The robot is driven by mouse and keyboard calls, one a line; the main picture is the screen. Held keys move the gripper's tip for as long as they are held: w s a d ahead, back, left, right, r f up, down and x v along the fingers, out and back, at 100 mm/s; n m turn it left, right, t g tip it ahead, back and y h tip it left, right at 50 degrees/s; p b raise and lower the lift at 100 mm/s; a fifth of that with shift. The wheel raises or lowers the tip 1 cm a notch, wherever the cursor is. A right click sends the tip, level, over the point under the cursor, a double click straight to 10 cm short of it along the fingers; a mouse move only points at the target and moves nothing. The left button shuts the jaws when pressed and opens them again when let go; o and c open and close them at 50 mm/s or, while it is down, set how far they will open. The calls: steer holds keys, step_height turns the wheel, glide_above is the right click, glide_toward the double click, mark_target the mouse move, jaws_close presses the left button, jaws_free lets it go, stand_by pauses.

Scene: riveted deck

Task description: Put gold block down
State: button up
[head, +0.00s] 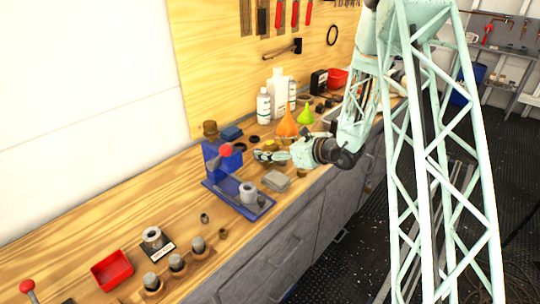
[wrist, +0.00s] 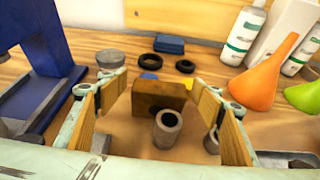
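The gold block, brownish gold with a notch or hole in its face, shows in the wrist view (wrist: 150,100). It lies between the far ends of my gripper's (wrist: 157,82) two fingers. The right fingertip meets or overlaps its edge, and a narrow gap seems to show at the left. I cannot tell whether the fingers press on it, or whether it rests on the bench. In the head view my gripper (head: 268,156) is low over the wooden bench, right of the blue press, and the block is not clear there.
A grey hollow cylinder (wrist: 167,129) stands just in front of the block. The blue press (head: 222,160) stands left. An orange funnel (wrist: 262,80), a green funnel (head: 305,114) and white bottles (head: 264,105) stand behind. Dark rings (wrist: 168,71) and a blue box (wrist: 170,45) lie beyond.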

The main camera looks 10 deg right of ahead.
mark_target(270, 148)
steer(key=c, duration=1.1)
steer(key=shift+r, duration=0.15)
steer(key=shift+r+p, duration=1.25)
steer(key=shift+r, duration=3.65)
